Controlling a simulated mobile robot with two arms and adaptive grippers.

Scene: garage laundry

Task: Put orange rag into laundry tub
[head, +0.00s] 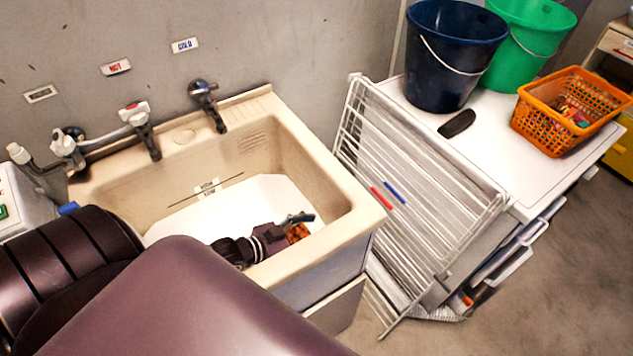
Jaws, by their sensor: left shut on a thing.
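The laundry tub (322,226) is a beige sink against the wall with a white bottom. My left arm reaches over its front edge. My left gripper (292,222) is down inside the tub, near its front right corner. It is shut on the orange rag (298,233), which shows as a small orange patterned patch beside the fingers. The gripper and front rim hide much of the rag, and I cannot tell whether it touches the tub bottom. My right gripper is not in view.
Taps (205,95) line the wall behind the tub. A white wire drying rack (420,190) leans right of the tub against a white cabinet (490,155). On the cabinet are a dark blue bucket (445,60), a green bucket (530,45) and an orange basket (545,125).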

